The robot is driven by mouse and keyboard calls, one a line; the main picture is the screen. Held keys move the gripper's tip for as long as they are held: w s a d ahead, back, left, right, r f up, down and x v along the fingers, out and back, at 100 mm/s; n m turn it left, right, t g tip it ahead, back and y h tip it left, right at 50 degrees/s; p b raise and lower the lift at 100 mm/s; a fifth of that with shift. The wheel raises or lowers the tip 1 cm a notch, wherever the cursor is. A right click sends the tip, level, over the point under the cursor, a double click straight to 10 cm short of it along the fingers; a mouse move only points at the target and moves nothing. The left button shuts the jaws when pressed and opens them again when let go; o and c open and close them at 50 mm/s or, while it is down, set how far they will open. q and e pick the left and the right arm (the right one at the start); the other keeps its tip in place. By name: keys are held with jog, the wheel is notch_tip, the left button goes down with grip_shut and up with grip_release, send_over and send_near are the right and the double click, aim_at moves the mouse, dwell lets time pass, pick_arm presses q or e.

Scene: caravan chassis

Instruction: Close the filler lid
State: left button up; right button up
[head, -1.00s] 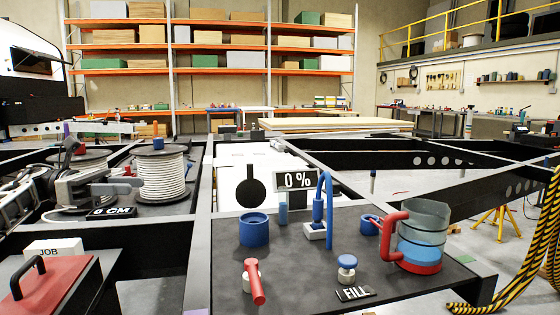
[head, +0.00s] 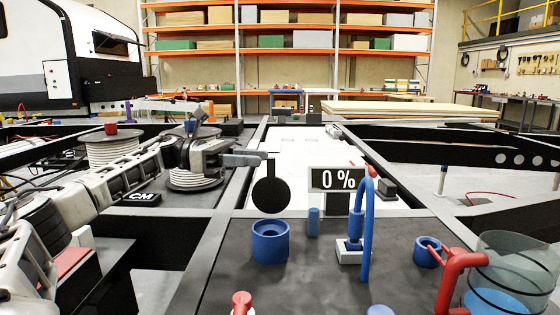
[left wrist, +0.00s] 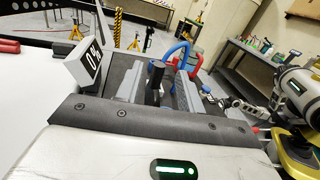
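The filler lid (head: 271,193) is a black disc with a narrow tab on top. It stands upright behind the blue filler cup (head: 270,242), whose top is uncovered. My left gripper (head: 262,160) comes in from the left, with its fingertips at the lid's tab. In the left wrist view, a black post that looks like the tab (left wrist: 157,82) stands between the two grey fingers, which are apart. Contact cannot be told. My right arm seems to show at the right of the left wrist view, its gripper (left wrist: 240,106) small and unclear.
A 0 % display (head: 338,179), a blue curved tap (head: 367,225) and a small blue cylinder (head: 313,221) stand close right of the lid. A clear jug with a red handle (head: 450,285) is at the front right. Cable reels (head: 112,158) stand at the left.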

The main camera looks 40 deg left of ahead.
pick_arm(q)
jog(key=x, duration=0.6)
jog(key=shift+w, duration=0.1)
grip_shut()
